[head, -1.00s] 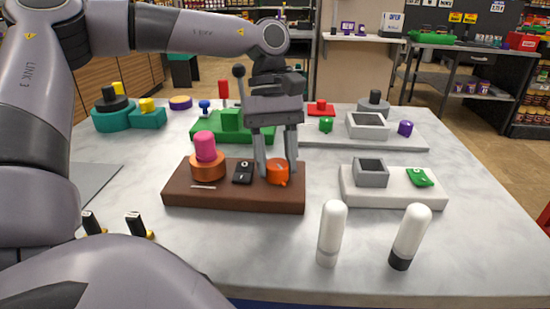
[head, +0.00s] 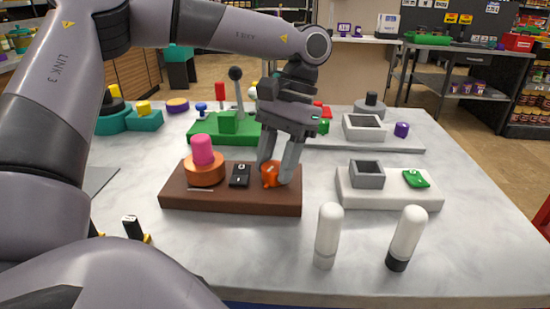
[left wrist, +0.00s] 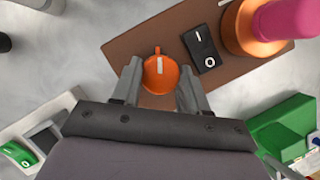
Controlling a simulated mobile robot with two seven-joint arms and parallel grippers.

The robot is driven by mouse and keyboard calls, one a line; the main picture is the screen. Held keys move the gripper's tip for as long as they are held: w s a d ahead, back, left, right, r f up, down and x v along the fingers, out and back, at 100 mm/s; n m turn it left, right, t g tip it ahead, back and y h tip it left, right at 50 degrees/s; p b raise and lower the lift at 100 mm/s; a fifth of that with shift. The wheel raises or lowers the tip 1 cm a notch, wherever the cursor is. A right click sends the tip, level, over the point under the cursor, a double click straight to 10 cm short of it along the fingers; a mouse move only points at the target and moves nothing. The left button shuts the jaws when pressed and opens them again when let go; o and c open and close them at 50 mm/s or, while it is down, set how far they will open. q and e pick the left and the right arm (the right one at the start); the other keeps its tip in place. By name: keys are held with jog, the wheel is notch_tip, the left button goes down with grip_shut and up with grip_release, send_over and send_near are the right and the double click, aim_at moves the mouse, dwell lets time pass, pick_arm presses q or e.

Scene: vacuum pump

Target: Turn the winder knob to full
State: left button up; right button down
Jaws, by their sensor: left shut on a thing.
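The winder knob (head: 271,174) is a small round orange dial at the right end of a brown base block (head: 230,202). The left wrist view shows the knob (left wrist: 160,76) from above, with a white line on its top and a small orange tab at its far edge. My left gripper (head: 275,173) is tilted over the block and shut on the knob, one finger on each side. The fingers hide part of the knob in the head view. My right gripper is in neither view.
A black rocker switch (head: 240,175) and an orange collar with a pink cylinder (head: 202,151) stand left of the knob. A green block (head: 229,122) with a lever is behind. A white base (head: 390,199) is to the right, and two white-capped cylinders (head: 327,235) (head: 406,235) stand in front.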

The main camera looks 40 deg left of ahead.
pick_arm(q)
jog(key=m+y, duration=0.1)
jog(key=m, duration=0.1)
jog(key=shift+r+m+p, duration=0.1)
jog(key=shift+m+p, duration=0.25)
jog(key=shift+m, duration=0.05)
jog(key=m+y+p, duration=0.1)
jog(key=m+p, duration=0.1)
jog(key=shift+d+r+m+t, duration=0.1)
jog(key=shift+d+m+t, duration=0.05)
jog(key=shift+m+t, duration=0.2)
jog(key=shift+m+p, duration=0.75)
jog(key=shift+p, duration=0.2)
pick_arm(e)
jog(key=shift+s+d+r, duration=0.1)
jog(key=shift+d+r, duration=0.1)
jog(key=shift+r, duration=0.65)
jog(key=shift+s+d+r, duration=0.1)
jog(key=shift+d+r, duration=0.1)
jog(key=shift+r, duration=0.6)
pick_arm(q)
jog(key=shift+y, duration=0.3)
jog(key=shift+f, duration=0.2)
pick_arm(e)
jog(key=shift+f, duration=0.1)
pick_arm(q)
jog(key=o, duration=0.8)
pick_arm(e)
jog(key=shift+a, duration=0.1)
